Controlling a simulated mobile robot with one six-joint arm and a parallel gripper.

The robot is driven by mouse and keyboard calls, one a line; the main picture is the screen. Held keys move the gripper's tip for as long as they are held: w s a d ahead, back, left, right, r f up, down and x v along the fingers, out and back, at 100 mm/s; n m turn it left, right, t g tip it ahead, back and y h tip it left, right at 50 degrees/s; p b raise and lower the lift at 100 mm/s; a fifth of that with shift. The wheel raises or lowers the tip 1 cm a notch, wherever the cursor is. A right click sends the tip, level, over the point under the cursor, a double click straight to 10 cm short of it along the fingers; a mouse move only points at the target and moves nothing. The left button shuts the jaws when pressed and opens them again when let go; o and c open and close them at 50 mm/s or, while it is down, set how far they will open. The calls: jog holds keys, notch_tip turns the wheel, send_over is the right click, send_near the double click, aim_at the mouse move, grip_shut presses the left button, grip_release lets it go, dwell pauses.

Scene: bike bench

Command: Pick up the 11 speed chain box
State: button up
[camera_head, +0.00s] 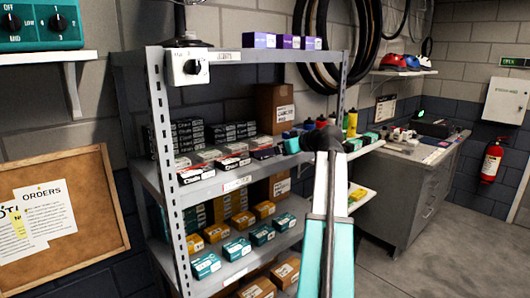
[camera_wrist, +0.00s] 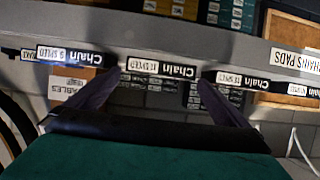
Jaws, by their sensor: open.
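My gripper (camera_wrist: 158,84) is open, with its two dark fingers apart in the wrist view. That view is upside down. Between the fingertips, a dark chain box with a white label (camera_wrist: 164,69) lies on the shelf; its speed number is small but seems to read 11. Another chain box (camera_wrist: 70,55) is left of the fingers, and a third (camera_wrist: 242,80) is at the right finger. I cannot tell whether the fingers touch any box. In the head view, my arm reaches towards the grey shelf, and chain boxes (camera_head: 233,162) sit along its front edge.
The grey shelf unit's front edge (camera_wrist: 225,42) runs across the wrist view. Stacked chain boxes (camera_head: 187,134) stand farther back, with a cardboard box (camera_head: 274,108) beside them. Yellow and teal boxes (camera_head: 236,249) fill the level below. Bottles (camera_head: 352,122) stand at the shelf's right end.

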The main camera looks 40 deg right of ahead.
jog(key=shift+p+x, duration=0.6)
jog(key=shift+x, duration=1.25)
jog(key=c, duration=1.1)
jog(key=shift+r, duration=0.1)
jog(key=shift+r+b, duration=0.65)
jog(key=shift+r, duration=0.35)
jog(key=shift+s+d+r+b, duration=0.3)
jog(key=shift+d+r+b, duration=0.1)
jog(key=shift+r, duration=0.2)
jog(key=s+d+b, duration=0.1)
jog(key=s+d, duration=0.2)
jog(key=s, duration=0.1)
jog(key=s+d+r+b, duration=0.1)
jog(key=s+d, duration=0.2)
jog(key=s, duration=0.1)
jog(key=s+d+b, duration=0.2)
jog(key=s, duration=0.2)
jog(key=shift+s+d+r, duration=0.1)
jog(key=shift+d+r, duration=0.2)
jog(key=shift+d, duration=0.1)
